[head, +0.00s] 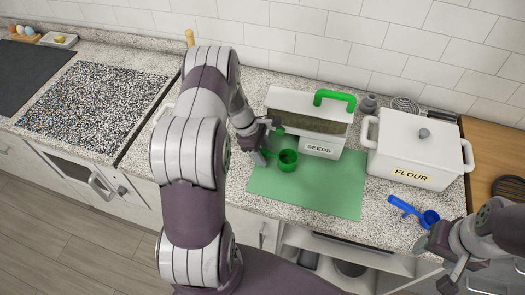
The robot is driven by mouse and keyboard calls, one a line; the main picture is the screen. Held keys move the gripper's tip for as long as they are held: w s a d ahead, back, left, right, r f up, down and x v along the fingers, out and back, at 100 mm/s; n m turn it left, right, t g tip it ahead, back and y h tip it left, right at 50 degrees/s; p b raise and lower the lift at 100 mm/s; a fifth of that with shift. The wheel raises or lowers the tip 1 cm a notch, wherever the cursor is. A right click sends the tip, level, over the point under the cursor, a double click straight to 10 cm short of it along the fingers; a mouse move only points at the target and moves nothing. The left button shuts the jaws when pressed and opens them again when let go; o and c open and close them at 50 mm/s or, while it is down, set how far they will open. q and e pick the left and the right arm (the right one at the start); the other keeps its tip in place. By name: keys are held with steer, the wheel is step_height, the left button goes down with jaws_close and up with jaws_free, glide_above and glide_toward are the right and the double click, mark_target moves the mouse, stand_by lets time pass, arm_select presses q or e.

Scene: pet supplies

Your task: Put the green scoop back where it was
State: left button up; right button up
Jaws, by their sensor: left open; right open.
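The green scoop (287,160) sits on the green mat (318,196), in front of the white seeds container (319,149). Its cup faces up and its handle points left toward my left gripper (267,141). That gripper is open around or just beside the handle end; I cannot tell whether it touches. The container is labelled SEEDS, shows brown contents and has a green handle (335,97) at its top right. My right gripper (440,262) is open and empty at the lower right, apart from the scoop.
A white FLOUR canister (418,149) stands right of the seeds container. A blue scoop (414,211) lies in front of it. A whisk (405,104) and a grey jar (369,104) are behind. The mat's front part is clear. A speckled panel (95,105) is at left.

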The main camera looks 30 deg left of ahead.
arm_select(q)
steer(key=shift+a+r+b, duration=0.25)
steer(key=shift+r+b, duration=0.05)
steer(key=shift+r, duration=0.2)
steer(key=b+v, duration=0.2)
steer(key=v, duration=0.9)
steer(key=s+d+r+m+y, duration=0.2)
steer(key=s+d+m, duration=0.5)
steer(key=m, duration=0.3)
steer(key=s+d+r+m+y, duration=0.2)
steer(key=s+d+r+m, duration=0.1)
steer(key=s+d+m, duration=0.4)
steer(key=d+m, duration=0.2)
steer(key=m, duration=0.2)
steer(key=shift+d, duration=0.25)
steer(key=shift+w+a, duration=0.1)
